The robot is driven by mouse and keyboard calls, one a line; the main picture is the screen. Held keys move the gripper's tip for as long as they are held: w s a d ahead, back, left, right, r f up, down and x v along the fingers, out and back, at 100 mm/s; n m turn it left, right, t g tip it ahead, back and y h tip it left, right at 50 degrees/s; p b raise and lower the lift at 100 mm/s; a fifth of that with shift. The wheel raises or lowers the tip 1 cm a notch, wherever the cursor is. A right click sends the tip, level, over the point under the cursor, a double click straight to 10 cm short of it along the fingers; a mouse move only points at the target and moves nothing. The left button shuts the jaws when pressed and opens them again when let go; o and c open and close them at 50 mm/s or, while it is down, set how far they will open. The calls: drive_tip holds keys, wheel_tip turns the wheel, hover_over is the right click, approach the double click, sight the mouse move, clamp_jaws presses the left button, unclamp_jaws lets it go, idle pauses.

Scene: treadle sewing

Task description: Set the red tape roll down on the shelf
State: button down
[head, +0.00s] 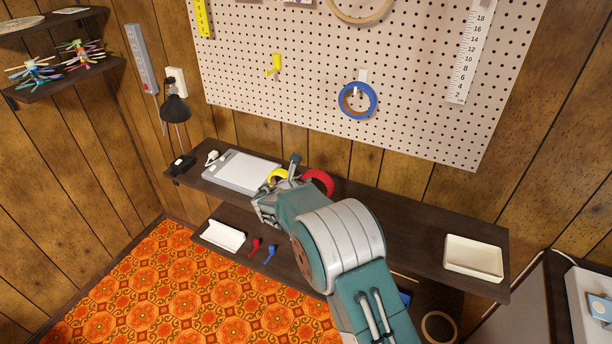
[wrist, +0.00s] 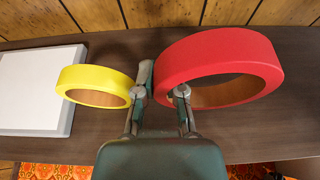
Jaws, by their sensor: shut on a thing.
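The red tape roll (wrist: 215,55) is at the right of the wrist view, its ring wall between the two fingers of my gripper (wrist: 161,92). My gripper is shut on it. In the head view the red roll (head: 319,178) shows as an arc behind my gripper, which hides its lower part. The roll is over the dark upper shelf (head: 405,232); I cannot tell whether it touches the surface. A yellow tape roll (wrist: 92,82) is just left of my left finger, and also shows in the head view (head: 277,174).
A white-topped grey device (head: 240,170) lies left of the yellow roll. The shelf between my arm and the tray looks clear. A pegboard (head: 310,75) hangs behind.

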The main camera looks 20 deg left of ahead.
drive_tip(key=shift+a+f, duration=0.1)
drive_tip(key=shift+f, duration=0.25)
drive_tip(key=shift+d+f, duration=0.3)
drive_tip(key=shift+f, duration=0.4)
drive_tip(key=shift+d+f, duration=0.25)
drive_tip(key=shift+f, duration=0.45)
drive_tip(key=shift+a+f, duration=0.15)
drive_tip(key=shift+f, duration=0.45)
drive_tip(key=shift+a+f, duration=0.2)
drive_tip(key=shift+d, duration=0.2)
drive_tip(key=shift+f, duration=0.2)
drive_tip(key=c, duration=0.6)
unclamp_jaws()
drive_tip(key=shift+a, duration=0.1)
drive_tip(key=shift+c, duration=0.2)
